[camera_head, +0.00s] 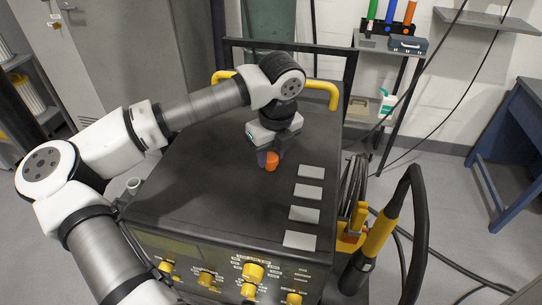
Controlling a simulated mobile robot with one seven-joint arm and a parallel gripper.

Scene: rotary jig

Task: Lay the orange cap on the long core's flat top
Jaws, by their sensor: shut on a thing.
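My gripper (269,154) points down over the dark top of the machine, near its middle. It is shut on the small orange cap (272,162), which shows low between the fingers. A small bluish-purple part (261,158) shows right beside the cap on its left; I cannot tell whether it is a finger or another piece. I cannot make out the long core or its flat top, and the gripper may hide it. Whether the cap touches anything below is not clear.
The machine's dark top (205,180) is mostly bare around the gripper. Several grey plates (305,214) lie in a row at its right. Yellow handles (322,92) stand at the back edge, and yellow knobs (253,272) line the front.

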